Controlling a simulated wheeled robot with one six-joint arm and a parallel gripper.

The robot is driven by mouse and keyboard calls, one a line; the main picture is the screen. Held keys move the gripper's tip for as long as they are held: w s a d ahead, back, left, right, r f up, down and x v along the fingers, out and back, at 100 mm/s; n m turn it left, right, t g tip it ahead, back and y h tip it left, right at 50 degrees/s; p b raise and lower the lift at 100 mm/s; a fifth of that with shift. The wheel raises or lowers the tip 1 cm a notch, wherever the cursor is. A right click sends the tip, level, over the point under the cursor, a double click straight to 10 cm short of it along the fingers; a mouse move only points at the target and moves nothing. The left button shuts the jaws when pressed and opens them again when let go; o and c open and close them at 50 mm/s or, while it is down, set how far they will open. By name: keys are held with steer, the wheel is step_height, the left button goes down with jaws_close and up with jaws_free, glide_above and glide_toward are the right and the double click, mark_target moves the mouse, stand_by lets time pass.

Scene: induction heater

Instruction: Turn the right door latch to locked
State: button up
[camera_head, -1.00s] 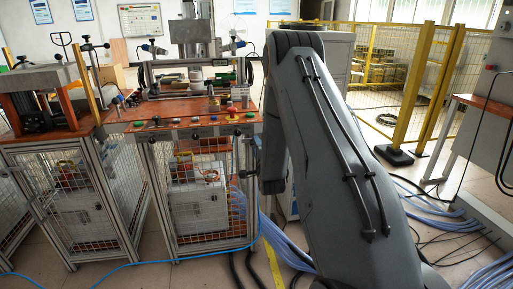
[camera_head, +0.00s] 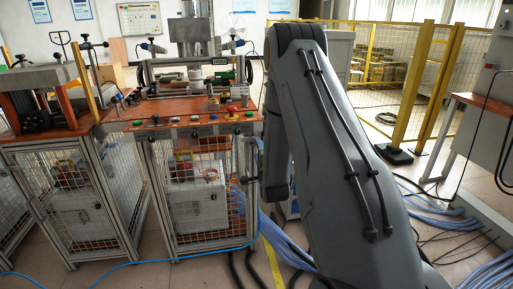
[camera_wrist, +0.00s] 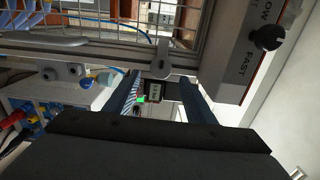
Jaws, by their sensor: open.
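A grey metal latch tab (camera_wrist: 161,62) with a rounded end shows at the top middle of the wrist view, at the frame edge beside a wire-mesh door (camera_wrist: 75,22). My gripper (camera_wrist: 158,80) is open, with one dark finger on each side of the tab's lower end. The tab lies between or just beyond the fingertips; I cannot tell if they touch it. In the head view, my arm covers most of the gripper and the latch. The mesh-doored workstation (camera_head: 196,190) stands left of my arm.
A grey panel with a black knob (camera_wrist: 266,38) and SLOW/FAST lettering is close on the right in the wrist view. Pale blue cables (camera_head: 285,240) lie on the floor beside the workstation. A yellow fence (camera_head: 410,90) stands at the back right.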

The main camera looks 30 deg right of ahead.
steer(key=v, duration=0.3)
steer(key=shift+s+a, duration=0.1)
steer(key=shift+s, duration=0.15)
steer(key=s+a+r+n+g+y+p, duration=0.45)
steer(key=s+a+n+g, duration=0.55)
steer(key=a, duration=0.3)
steer(key=s+a+r+n+g, duration=0.2)
steer(key=s+a+n, duration=0.1)
steer(key=s, duration=0.6)
steer(key=s+a+r+n+g+p, duration=0.1)
steer(key=s+a+r+n+g, duration=0.1)
steer(key=s, duration=0.7)
steer(key=s+a+r+n+g+p, duration=0.1)
steer(key=s+a+r+n+g, duration=0.2)
steer(key=s+n, duration=0.3)
steer(key=s+a, duration=0.1)
steer(key=s, duration=0.2)
